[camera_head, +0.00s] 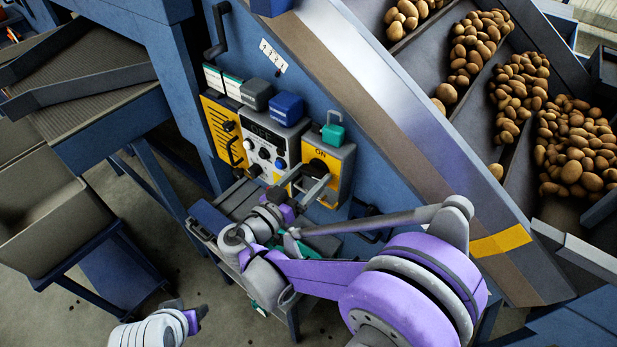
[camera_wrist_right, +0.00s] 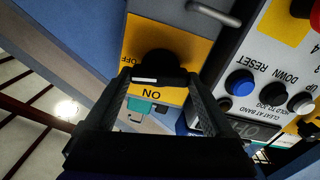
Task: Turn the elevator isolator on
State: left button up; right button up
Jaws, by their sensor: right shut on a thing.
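The isolator is a grey box with a yellow face (camera_head: 345,163) and a black rotary knob (camera_wrist_right: 160,64). In the right wrist view the picture is upside down, with ON below the knob and OFF to its left. A white mark on the knob lies on its lower side, near ON; the exact knob angle is hard to tell. My right gripper (camera_head: 306,179) is shut on the knob, a finger on either side (camera_wrist_right: 160,82). My left gripper (camera_head: 188,314) hangs low at the bottom left, away from the panel; its finger opening is unclear.
A control panel (camera_head: 268,150) with a display and several buttons adjoins the isolator. A teal padlock-like piece (camera_head: 333,134) sits on the isolator's top. A grey bin (camera_head: 50,225) stands left. Potatoes (camera_head: 575,150) lie in lanes at upper right. Floor is open at lower left.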

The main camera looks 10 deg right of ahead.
jog(key=n+b, duration=0.1)
jog(key=n, duration=0.3)
jog(key=shift+n, duration=0.3)
jog(key=n+b, duration=0.1)
jog(key=n, duration=0.2)
jog(key=shift+n, duration=0.3)
jog(key=n, duration=0.3)
jog(key=shift+b, duration=0.4)
jog(key=shift+n+b, duration=0.35)
jog(key=shift+n, duration=1.75)
jog(key=shift+w, duration=0.1)
jog(key=o, duration=1.1)
jog(key=shift+f, duration=0.1)
